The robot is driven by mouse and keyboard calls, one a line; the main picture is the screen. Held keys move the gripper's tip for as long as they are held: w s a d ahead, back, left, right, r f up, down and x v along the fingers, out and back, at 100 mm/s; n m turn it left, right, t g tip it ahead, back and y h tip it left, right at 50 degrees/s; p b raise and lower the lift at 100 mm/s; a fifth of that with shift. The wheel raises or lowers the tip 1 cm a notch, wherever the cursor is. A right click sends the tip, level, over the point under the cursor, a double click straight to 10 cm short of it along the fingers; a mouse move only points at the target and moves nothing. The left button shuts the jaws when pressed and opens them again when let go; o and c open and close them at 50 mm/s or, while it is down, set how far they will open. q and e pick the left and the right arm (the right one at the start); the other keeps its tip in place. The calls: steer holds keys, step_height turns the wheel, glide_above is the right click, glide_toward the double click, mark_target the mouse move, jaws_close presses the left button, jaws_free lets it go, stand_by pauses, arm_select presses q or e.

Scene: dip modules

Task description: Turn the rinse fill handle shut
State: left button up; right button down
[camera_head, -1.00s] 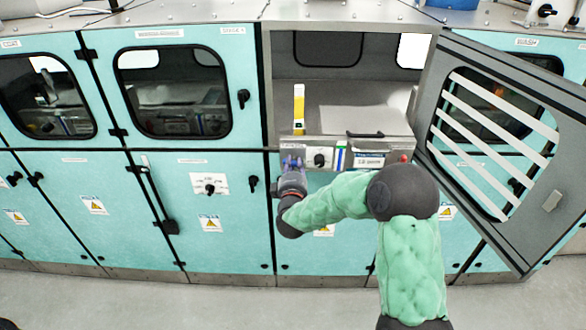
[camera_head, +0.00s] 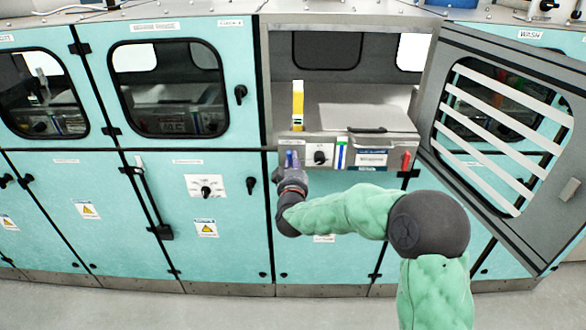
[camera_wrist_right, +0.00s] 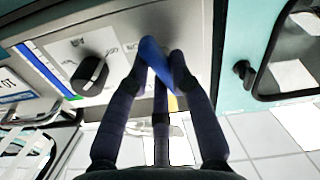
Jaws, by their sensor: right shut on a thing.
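A blue handle (camera_wrist_right: 155,58) sits on the grey panel below the open hatch; in the head view only a little of it shows (camera_head: 288,157). My right gripper (camera_head: 290,170) is at the panel's left end, its dark fingers around the handle. In the right wrist view the fingers (camera_wrist_right: 163,66) are shut on the handle, which lies slanted between them. The handle's label is too small to read, so I cannot confirm that it is the rinse fill one. My left gripper is not in view.
A black knob (camera_head: 319,155) is just right of the handle, also seen in the wrist view (camera_wrist_right: 89,74). A red handle (camera_head: 405,160) is at the panel's right end. The grey hatch door (camera_head: 567,190) stands open at right. A yellow piece (camera_head: 298,103) stands above the panel.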

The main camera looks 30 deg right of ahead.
steer(key=shift+f+m+b, duration=0.2)
steer(key=shift+m+b, duration=0.9)
steer(key=shift+m, duration=0.8)
steer(key=c, duration=1.1)
jaws_free()
steer(key=v, duration=1.2)
